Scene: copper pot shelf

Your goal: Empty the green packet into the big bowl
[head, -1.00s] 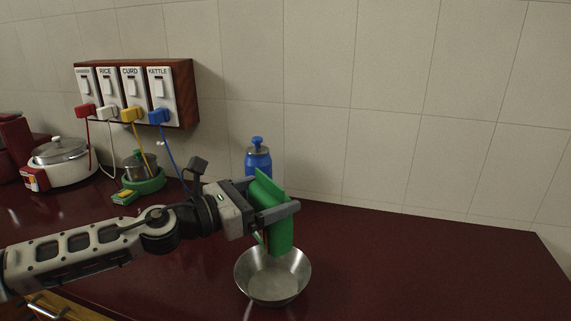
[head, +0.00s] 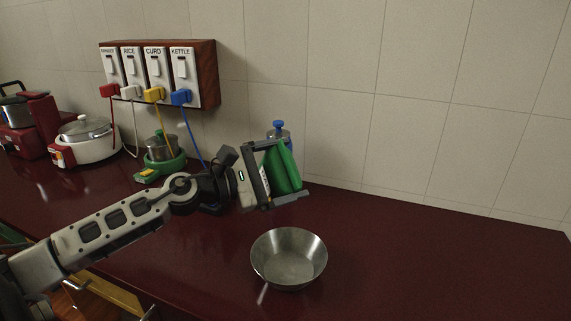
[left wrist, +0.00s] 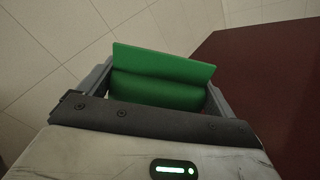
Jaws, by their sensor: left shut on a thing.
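My left gripper (head: 278,175) is shut on the green packet (head: 284,166) and holds it in the air above the counter, behind and above the bowl. The packet also shows between the fingers in the left wrist view (left wrist: 160,80), with a flat green flap towards the camera. The big bowl (head: 289,259) is a steel bowl standing upright on the counter, apart from the gripper. Its visible inside looks bare, with no clear contents. My right gripper is not in view.
The dark red counter (head: 430,265) is clear right of the bowl. A blue bottle (head: 279,130) stands behind the packet, partly hidden. At the left are a small pot on a green base (head: 161,158), a white cooker (head: 86,141) and a wall board with plugs (head: 208,75).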

